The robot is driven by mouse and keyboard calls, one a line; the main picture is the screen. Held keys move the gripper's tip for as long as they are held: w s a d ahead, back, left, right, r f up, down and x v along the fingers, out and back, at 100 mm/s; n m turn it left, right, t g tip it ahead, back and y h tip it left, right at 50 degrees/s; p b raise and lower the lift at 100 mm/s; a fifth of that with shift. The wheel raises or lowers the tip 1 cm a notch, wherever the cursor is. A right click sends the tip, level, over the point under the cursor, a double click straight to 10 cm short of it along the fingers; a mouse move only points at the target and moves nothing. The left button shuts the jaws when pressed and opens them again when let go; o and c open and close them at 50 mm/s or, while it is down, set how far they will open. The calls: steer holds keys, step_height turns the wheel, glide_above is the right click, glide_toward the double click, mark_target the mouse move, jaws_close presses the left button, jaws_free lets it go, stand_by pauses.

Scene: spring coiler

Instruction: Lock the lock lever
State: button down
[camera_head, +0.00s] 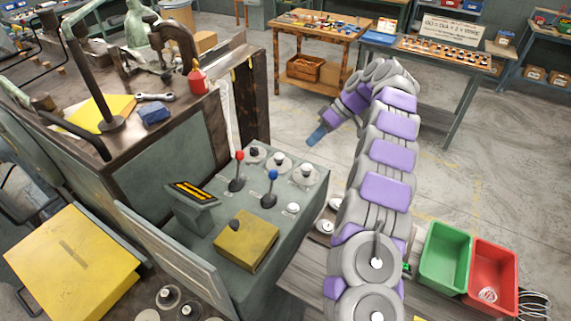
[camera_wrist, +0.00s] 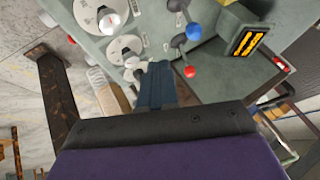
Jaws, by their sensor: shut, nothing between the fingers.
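Two levers stand on the grey-green control panel (camera_head: 300,195). One has a red ball (camera_head: 239,156) and the other a blue ball (camera_head: 272,175); I cannot tell which is the lock lever. Both have dark shafts and lean somewhat. In the wrist view the red ball (camera_wrist: 189,71) is just right of my fingertips, and the blue ball (camera_wrist: 193,31) is farther up. My gripper (camera_head: 316,137) is shut and empty, with blue fingers (camera_wrist: 157,85), held above and beyond the panel's far right edge, apart from both levers.
Several dials (camera_head: 306,174) line the panel beside the levers. A display box (camera_head: 193,194) and a yellow block (camera_head: 246,241) are also there. A brown machine bench (camera_head: 150,150) stands to the left. Green (camera_head: 446,257) and red (camera_head: 493,277) bins sit at lower right. Floor beyond the panel is clear.

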mark_target(276, 172)
steer(key=shift+f, duration=0.15)
stand_by(0.3)
steer(key=s+a+f+b, duration=0.3)
steer(key=a+f, duration=0.4)
steer(key=a, duration=0.2)
stand_by(0.5)
steer(key=shift+s+a+r+t+h+b, duration=0.35)
steer(key=shift+s+a+t+h+b, duration=0.15)
steer(key=shift+b, duration=0.25)
stand_by(0.5)
steer(key=shift+s+a+r+n+t+h+b, duration=0.25)
steer(key=shift+s+a+t+b, duration=0.1)
steer(key=shift+s+b, duration=0.15)
steer(key=shift+s+a+r+n+t+h+b, duration=0.15)
steer(key=shift+s+a+r+n+t+b, duration=0.1)
steer(key=shift+s+t+b, duration=0.15)
steer(key=shift+s+a+r+n+t+h+b, duration=0.1)
steer(key=shift+s+a+n+t+h+b, duration=0.15)
steer(key=shift+s+a+t+h, duration=0.45)
steer(key=shift+s+a+n+t+h+b, duration=0.2)
steer(key=shift+s+a+t, duration=0.3)
steer(key=shift+s, duration=0.35)
steer(key=shift+s+a+r+n+t+h+b, duration=0.15)
steer(key=shift+s+a+n+t+h, duration=0.1)
steer(key=shift+s+a+t+h, duration=0.4)
steer(key=shift+s+d+f, duration=0.1)
steer(key=shift+s+d, duration=0.1)
